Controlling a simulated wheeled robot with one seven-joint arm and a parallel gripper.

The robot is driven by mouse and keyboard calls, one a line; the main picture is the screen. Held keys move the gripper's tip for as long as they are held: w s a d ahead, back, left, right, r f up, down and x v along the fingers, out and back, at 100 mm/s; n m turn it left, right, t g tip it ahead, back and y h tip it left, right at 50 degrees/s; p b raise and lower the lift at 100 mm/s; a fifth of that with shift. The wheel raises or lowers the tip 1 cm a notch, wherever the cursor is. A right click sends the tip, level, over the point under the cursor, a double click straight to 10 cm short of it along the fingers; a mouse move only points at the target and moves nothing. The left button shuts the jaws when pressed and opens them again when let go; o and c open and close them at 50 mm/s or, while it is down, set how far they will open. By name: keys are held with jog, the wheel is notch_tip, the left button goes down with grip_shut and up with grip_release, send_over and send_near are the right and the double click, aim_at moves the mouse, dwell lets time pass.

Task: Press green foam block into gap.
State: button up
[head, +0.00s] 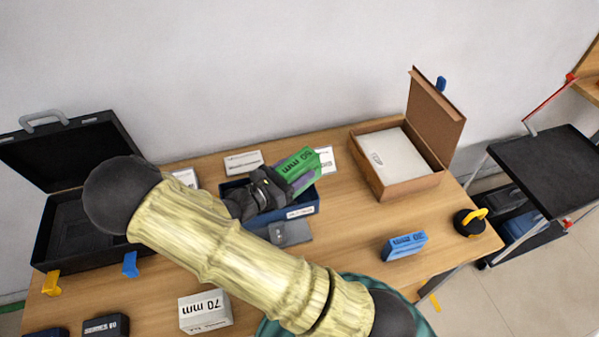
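The green foam block (298,162), marked 50 mm, is tilted at the far right corner of a dark blue box (303,211) in the middle of the table. My gripper (292,177) is at the block's near left end, with its fingers against the sides, and appears shut on it. The block seems to be above the box rim. My gripper and arm hide most of the box's inside, so I cannot see the gap.
An open black case (85,150) stands left; an open cardboard box (405,185) stands back right. A blue 30 mm block (404,246), a white 70 mm block (205,311), a grey plate (291,232) and a black-yellow tape-like item (469,222) lie around.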

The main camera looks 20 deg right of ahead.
jog(key=c, duration=0.7)
notch_tip(320, 180, up, 10)
jog(key=shift+r, duration=0.1)
